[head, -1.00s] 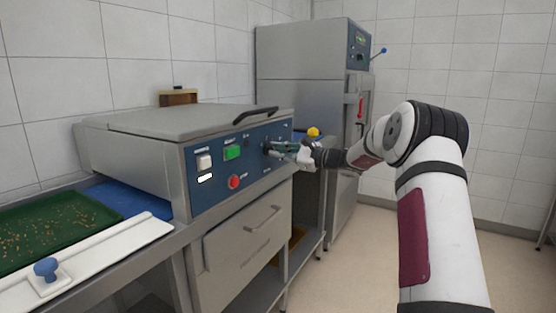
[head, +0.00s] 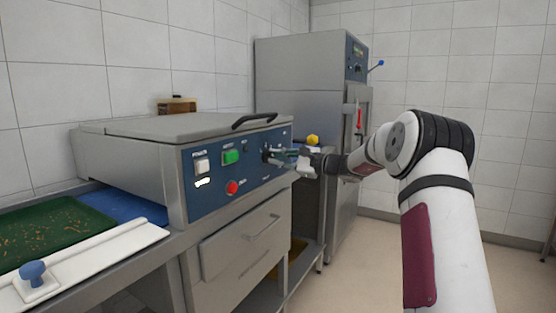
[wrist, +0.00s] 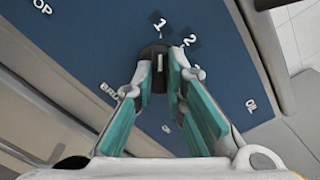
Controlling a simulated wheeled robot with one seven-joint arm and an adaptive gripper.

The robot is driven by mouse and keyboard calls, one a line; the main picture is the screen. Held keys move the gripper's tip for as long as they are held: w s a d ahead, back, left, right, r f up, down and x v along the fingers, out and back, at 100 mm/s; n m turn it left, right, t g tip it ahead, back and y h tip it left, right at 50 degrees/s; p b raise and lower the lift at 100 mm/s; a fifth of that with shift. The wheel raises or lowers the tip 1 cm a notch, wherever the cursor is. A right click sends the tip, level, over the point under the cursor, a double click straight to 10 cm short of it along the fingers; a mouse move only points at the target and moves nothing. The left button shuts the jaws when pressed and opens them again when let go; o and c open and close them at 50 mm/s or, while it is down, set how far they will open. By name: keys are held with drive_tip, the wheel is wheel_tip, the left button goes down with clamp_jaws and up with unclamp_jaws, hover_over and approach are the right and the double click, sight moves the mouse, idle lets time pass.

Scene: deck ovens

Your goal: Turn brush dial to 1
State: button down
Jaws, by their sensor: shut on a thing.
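The brush dial (wrist: 152,51) is a black knob on the blue control panel (wrist: 95,45). In the wrist view its pale pointer line aims roughly up toward the printed 1 (wrist: 160,22). A printed 2 (wrist: 190,40) lies to the right of the 1. The brush label (wrist: 108,90) is partly hidden by a finger. My gripper (wrist: 160,66) has its teal fingers on either side of the dial, shut on it. In the head view my gripper (head: 277,156) is at the right part of the panel, where it covers some of the dial (head: 265,154).
The panel also carries a white power switch (head: 201,165), a green button (head: 231,157) and a red stop button (head: 232,187). A drawer (head: 240,240) sits below. A green tray (head: 50,232) lies at left. A tall steel cabinet (head: 298,80) stands behind.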

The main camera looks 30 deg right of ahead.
drive_tip(key=c, duration=1.6)
unclamp_jaws()
drive_tip(key=v, duration=1.2)
